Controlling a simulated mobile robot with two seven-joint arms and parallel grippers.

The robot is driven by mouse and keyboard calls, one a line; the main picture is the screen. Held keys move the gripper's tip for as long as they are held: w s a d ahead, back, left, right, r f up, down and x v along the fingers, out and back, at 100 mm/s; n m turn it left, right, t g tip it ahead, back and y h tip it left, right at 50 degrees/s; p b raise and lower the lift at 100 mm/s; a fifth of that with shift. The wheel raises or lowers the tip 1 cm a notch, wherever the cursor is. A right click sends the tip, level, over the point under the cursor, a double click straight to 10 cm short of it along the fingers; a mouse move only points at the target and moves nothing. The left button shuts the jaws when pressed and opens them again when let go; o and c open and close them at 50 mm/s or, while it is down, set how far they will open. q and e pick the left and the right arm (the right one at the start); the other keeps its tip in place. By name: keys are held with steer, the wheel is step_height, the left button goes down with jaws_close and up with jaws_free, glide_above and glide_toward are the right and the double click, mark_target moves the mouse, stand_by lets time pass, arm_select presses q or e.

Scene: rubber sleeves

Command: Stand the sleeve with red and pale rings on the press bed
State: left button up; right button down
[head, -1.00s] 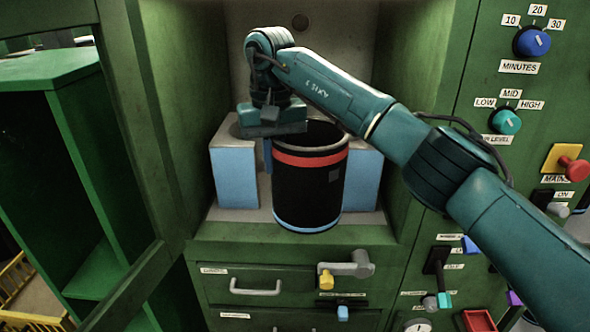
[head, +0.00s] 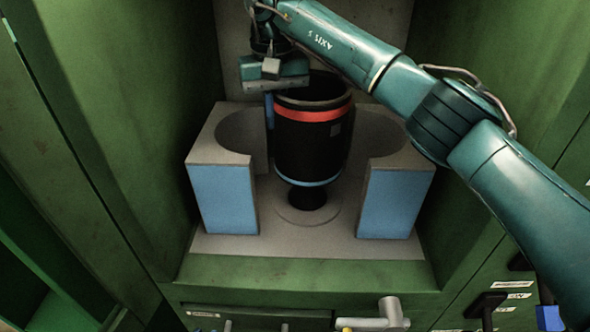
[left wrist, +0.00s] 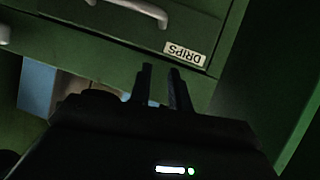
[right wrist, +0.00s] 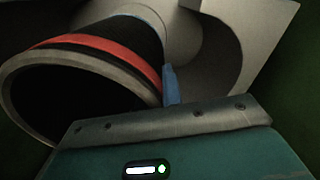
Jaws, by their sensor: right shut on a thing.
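The sleeve (head: 312,145) is a black cylinder with a red ring near its top and a pale blue ring near its foot. My right gripper (head: 270,110) is shut on its wall at the left of the rim. The sleeve is roughly upright, above a short dark post (head: 306,196) on the press bed (head: 340,243). Its foot looks clear of the bed. The right wrist view shows its open mouth and red ring (right wrist: 100,50) beside a blue finger (right wrist: 171,85). My left gripper (left wrist: 160,75) is open and empty near a drawer front labelled DRIPS.
Two grey blocks with blue fronts and curved hollows flank the sleeve, one left (head: 222,198) and one right (head: 397,203). Green cabinet walls close in both sides. A grey handle (head: 385,316) sticks out below the bed.

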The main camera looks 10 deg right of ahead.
mark_target(275, 98)
steer(key=shift+f, duration=4.25)
steer(key=c, duration=2)
jaws_free()
steer(key=shift+s+f, duration=0.1)
steer(key=shift+f, duration=0.15)
steer(key=o, duration=0.4)
steer(key=shift+o, duration=0.2)
steer(key=shift+r, duration=0.1)
step_height(275, 98, up, 12)
steer(key=shift+r, duration=0.1)
steer(key=shift+s, duration=0.1)
